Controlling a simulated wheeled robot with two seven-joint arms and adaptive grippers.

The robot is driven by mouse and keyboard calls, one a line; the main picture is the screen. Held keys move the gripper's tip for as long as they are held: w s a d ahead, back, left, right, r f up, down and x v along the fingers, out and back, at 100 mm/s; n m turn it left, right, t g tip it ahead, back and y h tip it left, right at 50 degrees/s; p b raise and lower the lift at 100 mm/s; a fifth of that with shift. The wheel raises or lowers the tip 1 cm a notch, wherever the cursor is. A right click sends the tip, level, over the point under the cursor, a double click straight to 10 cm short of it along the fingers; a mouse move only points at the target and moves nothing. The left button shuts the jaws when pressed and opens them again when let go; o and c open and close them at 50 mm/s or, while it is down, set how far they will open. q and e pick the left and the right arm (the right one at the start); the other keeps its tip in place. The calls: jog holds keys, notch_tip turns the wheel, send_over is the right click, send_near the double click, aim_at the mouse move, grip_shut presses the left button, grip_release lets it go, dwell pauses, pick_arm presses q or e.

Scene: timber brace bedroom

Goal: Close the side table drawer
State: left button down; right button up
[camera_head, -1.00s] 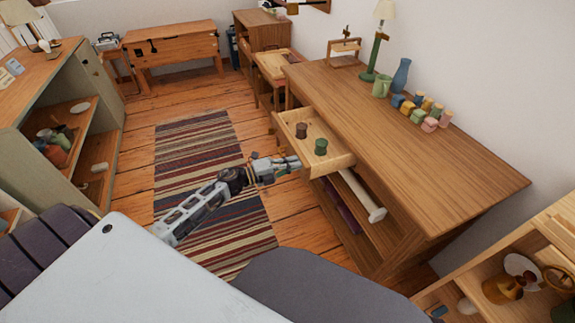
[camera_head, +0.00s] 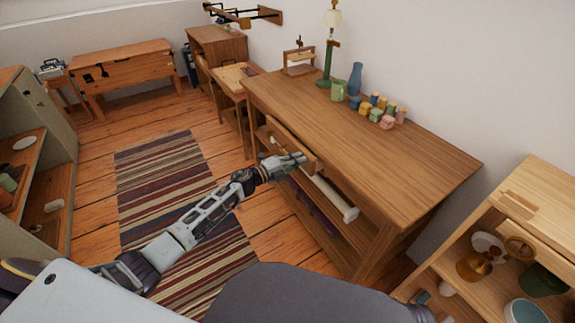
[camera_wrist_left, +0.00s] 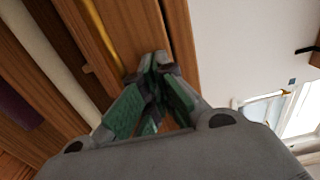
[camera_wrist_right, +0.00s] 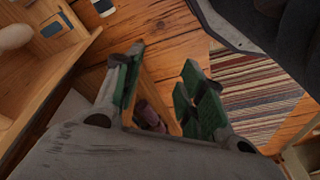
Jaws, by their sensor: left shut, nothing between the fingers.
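The wooden side table (camera_head: 400,145) stands along the right wall. Its drawer front (camera_head: 286,134) sits close to the table's front edge and sticks out slightly; the inside is mostly hidden. My left gripper (camera_head: 301,159) is shut and empty, with its tips at the drawer front. In the left wrist view the closed green-padded fingers (camera_wrist_left: 157,62) are at the wooden front, and contact looks likely. My right gripper (camera_wrist_right: 160,62) is open and empty in the right wrist view, away from the drawer.
A white roll (camera_head: 335,200) pokes out below the drawer. An open shelf (camera_head: 500,225) stands at right.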

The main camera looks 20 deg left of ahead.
aim_at(311, 154)
pick_arm(q)
jog(key=x, duration=0.4)
jog(key=shift+w+d+b, duration=0.25)
jog(key=shift+b, duration=0.1)
jog(key=shift+w+d, duration=0.35)
jog(key=shift+w, duration=0.15)
pick_arm(e)
jog(key=shift+a+r, duration=0.2)
jog(key=shift+r, duration=0.65)
pick_arm(q)
jog(key=shift+r, duration=0.15)
pick_arm(e)
jog(key=shift+s, duration=0.1)
